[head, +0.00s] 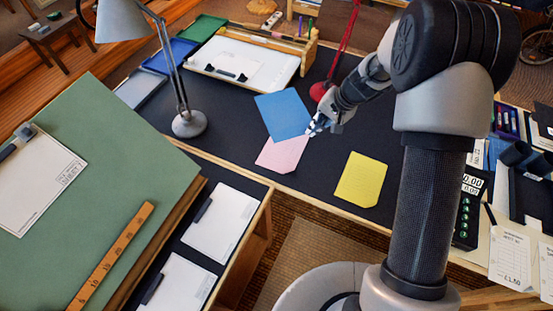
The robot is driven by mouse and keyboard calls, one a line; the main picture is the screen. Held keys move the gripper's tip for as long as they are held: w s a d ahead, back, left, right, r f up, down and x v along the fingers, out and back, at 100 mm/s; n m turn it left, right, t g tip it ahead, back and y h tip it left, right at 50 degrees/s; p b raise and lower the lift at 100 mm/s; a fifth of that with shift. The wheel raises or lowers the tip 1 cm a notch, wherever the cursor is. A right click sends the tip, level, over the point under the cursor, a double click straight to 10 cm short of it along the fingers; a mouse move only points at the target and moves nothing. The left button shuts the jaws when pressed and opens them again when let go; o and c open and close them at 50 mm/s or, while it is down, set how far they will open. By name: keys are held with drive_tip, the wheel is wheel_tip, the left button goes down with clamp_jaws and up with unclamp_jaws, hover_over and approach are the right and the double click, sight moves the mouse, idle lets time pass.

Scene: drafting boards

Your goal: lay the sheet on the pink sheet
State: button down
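A blue sheet (283,114) is at my gripper (313,128), in the middle of the head view. The gripper's fingers are at the sheet's lower right edge and look closed on it. The pink sheet (283,155) lies on the dark desk just below the blue sheet in the picture. The blue sheet covers the upper part of the pink one from this view; I cannot tell how high the blue sheet is above it. A yellow sheet (361,180) lies flat on the desk to the right of the pink sheet.
A grey desk lamp (189,123) stands left of the sheets. A red stand (320,92) is just behind my gripper. A green drafting board (95,165) fills the left. The desk between pink and yellow sheets is clear.

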wheel_tip(320, 180, down, 20)
drive_tip(key=b, duration=0.5)
drive_tip(key=shift+r, duration=0.15)
drive_tip(key=shift+f+b, duration=0.35)
drive_tip(key=shift+b, duration=0.3)
drive_tip(key=c, duration=2.3)
unclamp_jaws()
drive_tip(key=o, duration=0.5)
drive_tip(key=shift+r, duration=0.1)
